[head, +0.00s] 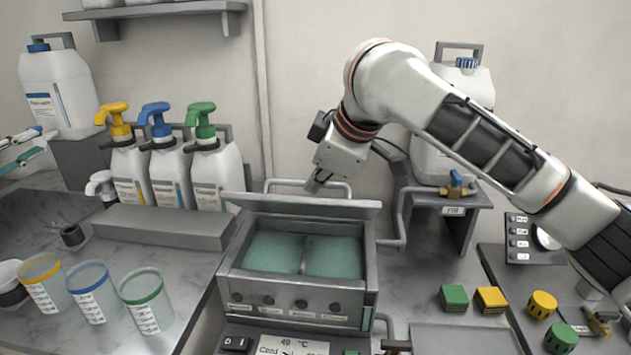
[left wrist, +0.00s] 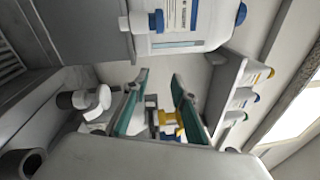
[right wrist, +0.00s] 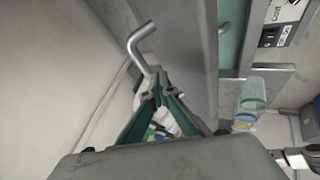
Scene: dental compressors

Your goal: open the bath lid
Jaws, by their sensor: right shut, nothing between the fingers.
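The bath (head: 300,290) is a grey metal box in the middle of the head view. Its lid (head: 300,206) stands raised and tilted along the back edge, so two teal surfaces inside show. A bent metal bar (head: 335,184) shows behind the lid, and a bent rod (right wrist: 142,45) shows in the right wrist view. My right gripper (head: 316,184) is shut and empty, close behind the lid's upper edge; whether it touches the lid is unclear. My left gripper (head: 30,147) is open and empty at the far left, away from the bath; its fingers also show in the left wrist view (left wrist: 160,95).
Pump bottles (head: 165,165) stand left of the bath behind a grey ledge (head: 150,226). Several banded beakers (head: 92,295) stand front left. Green and yellow blocks (head: 472,298) lie to the right. A white canister (head: 450,125) stands on a stand behind my right arm.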

